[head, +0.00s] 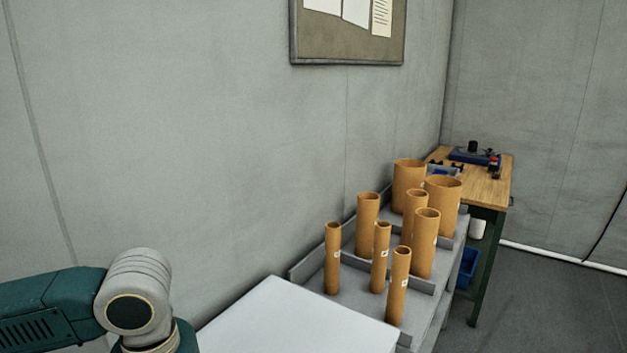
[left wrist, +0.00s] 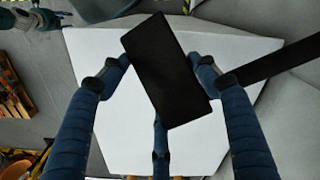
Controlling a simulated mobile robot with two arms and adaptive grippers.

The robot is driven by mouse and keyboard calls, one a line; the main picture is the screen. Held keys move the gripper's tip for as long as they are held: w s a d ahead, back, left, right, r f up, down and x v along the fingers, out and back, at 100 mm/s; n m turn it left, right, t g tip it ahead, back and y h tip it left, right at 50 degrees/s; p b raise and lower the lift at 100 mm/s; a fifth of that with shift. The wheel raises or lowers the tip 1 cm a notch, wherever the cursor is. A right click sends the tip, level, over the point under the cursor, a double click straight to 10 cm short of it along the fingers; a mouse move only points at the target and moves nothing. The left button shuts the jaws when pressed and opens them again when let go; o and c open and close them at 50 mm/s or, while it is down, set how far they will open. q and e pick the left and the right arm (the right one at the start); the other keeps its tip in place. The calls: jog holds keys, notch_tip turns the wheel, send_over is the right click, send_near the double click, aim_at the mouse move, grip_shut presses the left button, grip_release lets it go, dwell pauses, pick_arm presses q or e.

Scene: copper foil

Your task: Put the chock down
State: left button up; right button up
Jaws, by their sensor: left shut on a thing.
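The chock (left wrist: 168,82) is a black, block-like piece, seen tilted in the left wrist view. My left gripper (left wrist: 162,68) is shut on it, with blue fingers on both sides and another finger below it in the picture. Behind the chock is a white surface (left wrist: 112,143). I cannot tell whether the chock touches that surface or is held above it. In the head view only part of my left arm shows at the lower left; the gripper and chock are out of that picture. My right gripper is not clearly seen.
In the head view a bare white tabletop (head: 290,318) lies at the bottom. Beyond it, several brown tubes (head: 333,258) stand on a grey stepped rack (head: 310,268). A wooden workbench (head: 487,190) stands farther back. A dark bar (left wrist: 268,66) shows in the left wrist view.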

pick_arm(q)
jog(key=shift+s+f, duration=0.8)
jog(key=shift+s, duration=0.1)
jog(key=shift+w, duration=0.15)
dwell(0.4)
